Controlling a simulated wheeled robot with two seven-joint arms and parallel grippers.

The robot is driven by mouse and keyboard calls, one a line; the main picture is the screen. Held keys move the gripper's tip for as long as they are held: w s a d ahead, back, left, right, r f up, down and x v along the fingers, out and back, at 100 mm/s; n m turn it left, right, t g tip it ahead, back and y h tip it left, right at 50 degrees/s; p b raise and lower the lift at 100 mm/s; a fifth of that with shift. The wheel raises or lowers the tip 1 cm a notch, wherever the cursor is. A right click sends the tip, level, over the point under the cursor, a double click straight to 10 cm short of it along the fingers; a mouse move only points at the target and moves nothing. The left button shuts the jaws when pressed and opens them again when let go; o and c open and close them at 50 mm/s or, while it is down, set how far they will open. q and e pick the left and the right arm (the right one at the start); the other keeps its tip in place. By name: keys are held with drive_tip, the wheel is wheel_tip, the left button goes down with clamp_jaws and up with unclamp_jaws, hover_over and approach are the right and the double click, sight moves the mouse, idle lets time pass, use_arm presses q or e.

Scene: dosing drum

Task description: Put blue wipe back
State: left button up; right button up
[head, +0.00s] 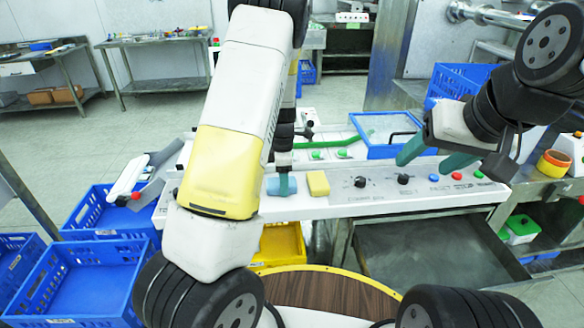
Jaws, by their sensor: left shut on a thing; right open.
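The blue wipe (272,187) is a small light-blue block at the white panel, just left of a yellow block (318,184). My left gripper (284,184) points down and is shut on the blue wipe; my own arm hides part of the gripper. I cannot tell whether the wipe touches the panel. My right gripper (436,156) is open and empty, its green fingers apart above the right part of the panel.
The white control panel (390,205) carries black knobs and coloured buttons. A blue-rimmed tray (372,150) lies behind it. Blue crates (90,285) stand at left, a yellow bin (283,246) below. A round wooden top (330,293) is in front.

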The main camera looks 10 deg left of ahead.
use_arm(q)
drive_tip(key=o, duration=1.2)
drive_tip(key=s+r+m+t+h, duration=0.1)
drive_tip(key=s+r+m, duration=0.2)
drive_tip(key=r, duration=0.7)
drive_tip(key=s+r+m+h, duration=0.1)
drive_tip(key=s+r+m, duration=0.2)
drive_tip(key=r, duration=0.7)
drive_tip(key=s+r+m+t, duration=0.1)
drive_tip(key=s+r+m, duration=0.2)
drive_tip(key=s+m, duration=0.2)
drive_tip(key=s+d+r+m+t, duration=0.1)
drive_tip(key=s+r+m+t, duration=0.1)
drive_tip(key=s+m, duration=0.3)
drive_tip(key=s+r+m+t, duration=0.2)
drive_tip(key=s+r+m, duration=0.2)
drive_tip(key=s, duration=0.4)
drive_tip(key=shift+s+d+m, duration=0.25)
drive_tip(key=shift+d+m, duration=0.05)
drive_tip(key=shift+m, duration=0.6)
